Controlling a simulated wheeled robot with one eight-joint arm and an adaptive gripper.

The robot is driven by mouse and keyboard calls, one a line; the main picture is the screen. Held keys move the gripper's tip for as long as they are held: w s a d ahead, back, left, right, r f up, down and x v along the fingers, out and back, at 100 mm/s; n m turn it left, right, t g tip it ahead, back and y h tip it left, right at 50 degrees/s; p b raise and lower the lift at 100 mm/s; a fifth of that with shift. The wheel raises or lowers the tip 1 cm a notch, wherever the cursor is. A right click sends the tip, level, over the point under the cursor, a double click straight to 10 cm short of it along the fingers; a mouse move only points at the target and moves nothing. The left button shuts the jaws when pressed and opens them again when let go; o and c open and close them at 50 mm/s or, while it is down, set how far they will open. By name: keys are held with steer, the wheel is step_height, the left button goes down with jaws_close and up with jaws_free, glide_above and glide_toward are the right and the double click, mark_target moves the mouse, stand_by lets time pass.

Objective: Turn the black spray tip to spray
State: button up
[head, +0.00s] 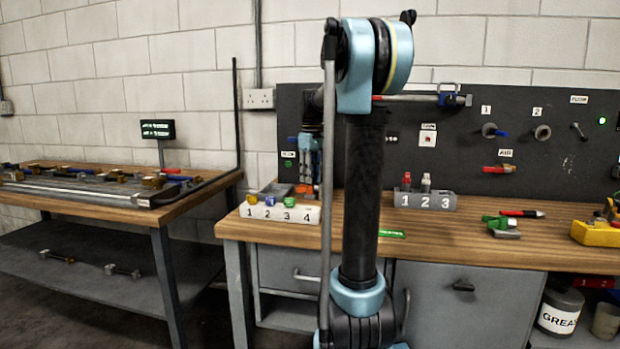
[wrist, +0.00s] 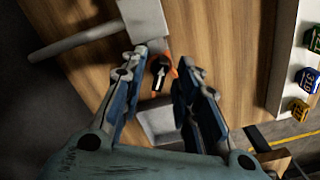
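The black spray tip (wrist: 160,72) has a white arrow on it and sits in an orange part (wrist: 172,73) in the wrist view. A grey block (wrist: 158,125) lies beside it on the wooden bench. My gripper (wrist: 166,66) points down over the bench, with one blue finger on each side of the tip. The fingers are apart, and I see narrow gaps between them and the tip; contact is not clear. In the head view my gripper (head: 308,172) is above the left part of the bench, with orange (head: 303,190) just below it; the tip cannot be made out there.
A white numbered rack (head: 262,213) with coloured cubes stands close by at the bench front; it shows in the wrist view (wrist: 283,60). A grey rack (head: 425,201) stands further right. A pegboard (head: 460,150) rises behind. The bench middle is mostly clear.

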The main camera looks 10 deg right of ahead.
jaws_close()
steer(key=m, duration=0.3)
steer(key=shift+m, duration=0.3)
steer(key=m, duration=0.3)
steer(key=shift+m, duration=1.4)
